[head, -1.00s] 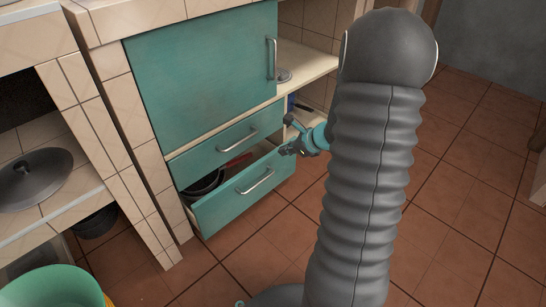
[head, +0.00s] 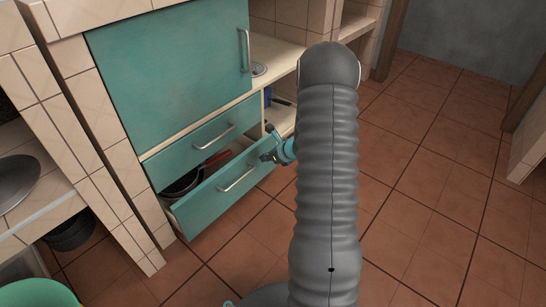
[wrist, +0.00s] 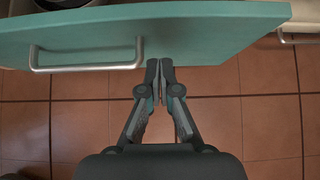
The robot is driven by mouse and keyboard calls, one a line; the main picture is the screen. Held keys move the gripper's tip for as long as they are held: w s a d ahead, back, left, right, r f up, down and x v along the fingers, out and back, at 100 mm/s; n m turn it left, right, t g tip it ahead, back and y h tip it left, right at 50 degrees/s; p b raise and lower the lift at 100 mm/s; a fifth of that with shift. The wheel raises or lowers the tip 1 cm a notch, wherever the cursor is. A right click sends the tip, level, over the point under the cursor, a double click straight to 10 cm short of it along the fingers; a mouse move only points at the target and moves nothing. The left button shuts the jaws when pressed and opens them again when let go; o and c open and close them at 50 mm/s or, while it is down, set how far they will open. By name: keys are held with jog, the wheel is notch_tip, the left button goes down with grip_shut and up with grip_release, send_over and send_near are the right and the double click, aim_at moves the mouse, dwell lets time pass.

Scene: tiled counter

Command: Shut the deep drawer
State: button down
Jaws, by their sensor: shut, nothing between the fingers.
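The deep drawer is the lower teal drawer (head: 205,205), pulled out from the cabinet, with a silver bar handle (head: 238,180). A dark pan and a red item show inside it. In the wrist view its teal front (wrist: 215,32) spans the top, and the handle (wrist: 85,67) is left of my fingers. My gripper (wrist: 159,63) is shut and empty, its fingertips at the drawer front's lower edge in that view; whether they touch cannot be told. In the head view my gripper (head: 266,158) is by the front's right end, partly hidden by my arm.
A shallower teal drawer (head: 205,135) above is shut, below a teal cabinet door (head: 170,75). Open shelves (head: 282,122) lie to the right. A tiled counter (head: 100,200) stands at the left, with a green bowl (head: 40,293). The tiled floor (head: 420,160) at right is clear.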

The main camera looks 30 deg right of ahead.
aim_at(252, 153)
jog(key=shift+w+a, duration=0.25)
jog(key=shift+w, duration=0.4)
jog(key=shift+w+a, duration=0.2)
jog(key=shift+w, duration=0.4)
jog(key=shift+w+a, duration=0.25)
jog(key=shift+w, duration=0.4)
jog(key=shift+w+a, duration=0.1)
jog(key=shift+w, duration=0.25)
jog(key=w+a+p, duration=0.1)
jog(key=w+a, duration=0.1)
jog(key=w, duration=0.6)
jog(key=shift+a, duration=0.4)
jog(key=shift+r, duration=0.1)
jog(key=shift+s, duration=0.1)
